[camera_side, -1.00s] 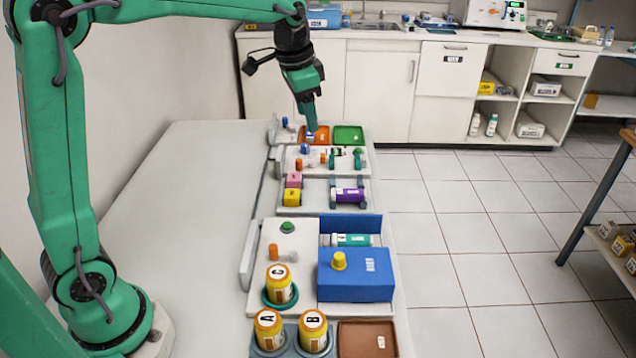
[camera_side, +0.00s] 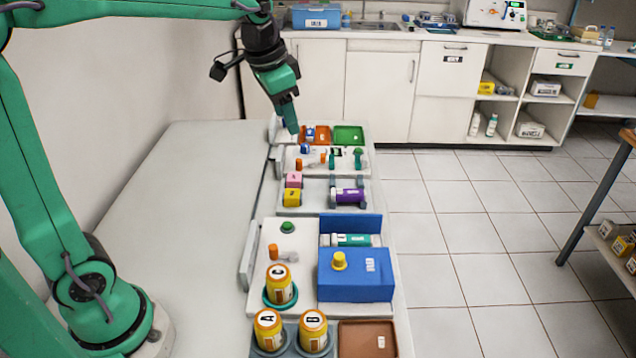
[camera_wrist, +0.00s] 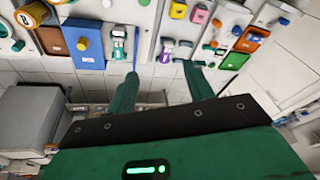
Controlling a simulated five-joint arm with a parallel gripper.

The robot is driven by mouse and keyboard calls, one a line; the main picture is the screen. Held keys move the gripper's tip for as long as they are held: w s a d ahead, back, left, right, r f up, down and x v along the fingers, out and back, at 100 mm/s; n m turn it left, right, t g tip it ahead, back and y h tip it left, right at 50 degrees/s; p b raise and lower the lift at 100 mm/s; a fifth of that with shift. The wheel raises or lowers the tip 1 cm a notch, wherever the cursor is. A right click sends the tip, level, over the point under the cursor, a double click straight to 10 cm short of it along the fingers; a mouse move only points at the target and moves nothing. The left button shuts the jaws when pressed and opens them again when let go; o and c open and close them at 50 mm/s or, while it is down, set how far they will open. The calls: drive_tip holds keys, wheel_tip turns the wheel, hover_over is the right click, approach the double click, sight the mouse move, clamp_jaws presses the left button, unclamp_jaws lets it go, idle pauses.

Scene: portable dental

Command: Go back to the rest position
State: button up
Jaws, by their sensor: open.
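My gripper (camera_side: 291,128) hangs above the far end of the bench, just left of the orange tray (camera_side: 322,135), in the side view. In the wrist view my gripper (camera_wrist: 160,75) shows two green fingers spread apart with nothing between them. A blue item (camera_side: 310,133) is in the orange tray, at its left side. The green tray (camera_side: 348,135) beside it looks empty.
A white bench (camera_side: 190,200) carries a row of panels with a blue box (camera_side: 355,275), a purple-banded tube (camera_side: 347,195), yellow and pink blocks, and several lettered jars (camera_side: 281,287) near the front. The bench's left side is clear.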

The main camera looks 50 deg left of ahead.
drive_tip(key=s+f+n+t, duration=0.1)
drive_tip(key=s+f+n, duration=0.1)
drive_tip(key=s, duration=0.7)
drive_tip(key=s+d+f+n+t, duration=0.1)
drive_tip(key=s+f+n, duration=0.1)
drive_tip(key=s, duration=0.7)
drive_tip(key=shift+s+d, duration=0.15)
drive_tip(key=shift+s, duration=0.05)
drive_tip(key=shift+f, duration=0.1)
drive_tip(key=shift+c, duration=0.2)
